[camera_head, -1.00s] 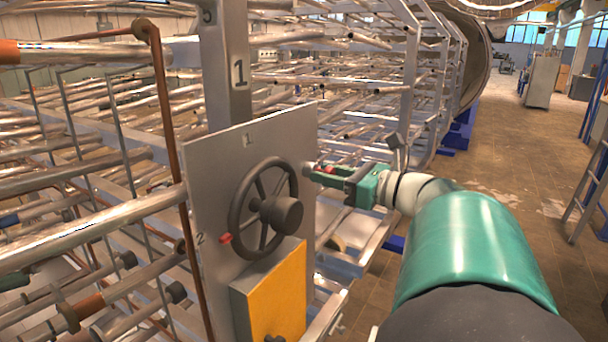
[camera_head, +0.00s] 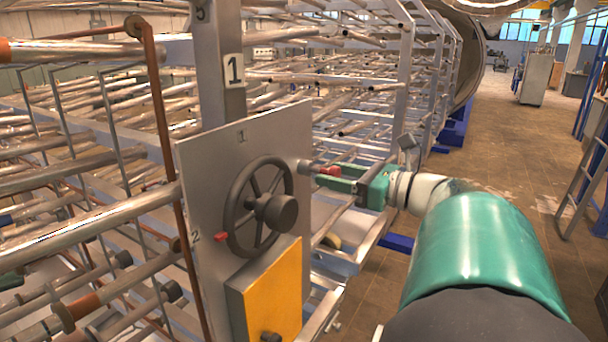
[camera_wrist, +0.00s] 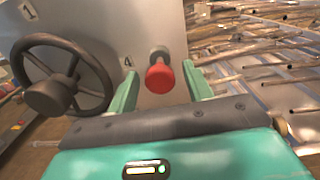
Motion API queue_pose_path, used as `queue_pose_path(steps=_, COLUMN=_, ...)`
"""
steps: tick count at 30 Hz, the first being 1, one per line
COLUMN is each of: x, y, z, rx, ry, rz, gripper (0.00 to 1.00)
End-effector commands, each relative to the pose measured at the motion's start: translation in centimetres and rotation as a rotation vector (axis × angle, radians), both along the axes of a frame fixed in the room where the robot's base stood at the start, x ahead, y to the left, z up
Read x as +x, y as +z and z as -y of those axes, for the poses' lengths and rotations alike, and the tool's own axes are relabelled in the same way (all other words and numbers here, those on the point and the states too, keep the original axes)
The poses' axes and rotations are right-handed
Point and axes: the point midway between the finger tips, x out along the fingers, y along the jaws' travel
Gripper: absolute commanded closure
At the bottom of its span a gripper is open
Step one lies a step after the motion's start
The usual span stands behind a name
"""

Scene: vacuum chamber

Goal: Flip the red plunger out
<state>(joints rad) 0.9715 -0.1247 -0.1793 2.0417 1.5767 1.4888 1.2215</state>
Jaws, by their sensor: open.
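The red plunger (camera_wrist: 160,76) sticks out from the grey panel (camera_wrist: 110,25) beside the label 4, on a short grey stem. It also shows in the head view (camera_head: 329,170), just right of the panel's edge. My gripper (camera_wrist: 163,84) is open, with one green finger on each side of the red knob. In the wrist view, gaps show between the knob and both fingers. In the head view, my gripper (camera_head: 325,177) reaches in from the right, and its fingers partly overlap the plunger.
A dark handwheel (camera_head: 260,208) sits on the panel left of my gripper. A second red knob (camera_head: 220,237) is by the label 2. A yellow box (camera_head: 268,290) is below the wheel. Metal pipe racks (camera_head: 350,100) stand behind. Open floor (camera_head: 500,140) lies to the right.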

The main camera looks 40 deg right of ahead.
Motion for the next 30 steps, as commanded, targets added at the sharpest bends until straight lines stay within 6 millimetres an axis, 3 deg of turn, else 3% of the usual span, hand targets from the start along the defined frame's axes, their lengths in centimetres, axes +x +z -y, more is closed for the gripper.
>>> queue_pose_path(steps=5, x=-2.1, y=0.0, z=0.8, rx=0.0, ry=-0.004, rz=0.001, gripper=0.49)
queue_pose_path(steps=18, x=-10.8, y=0.0, z=3.9, rx=0.0, ry=-0.002, rz=-0.001, gripper=0.49)
queue_pose_path(steps=24, x=-12.5, y=-0.1, z=4.5, rx=0.0, ry=-0.001, rz=-0.002, gripper=0.49)
queue_pose_path(steps=30, x=-12.7, y=-0.1, z=4.5, rx=0.001, ry=0.0, rz=-0.001, gripper=0.49)
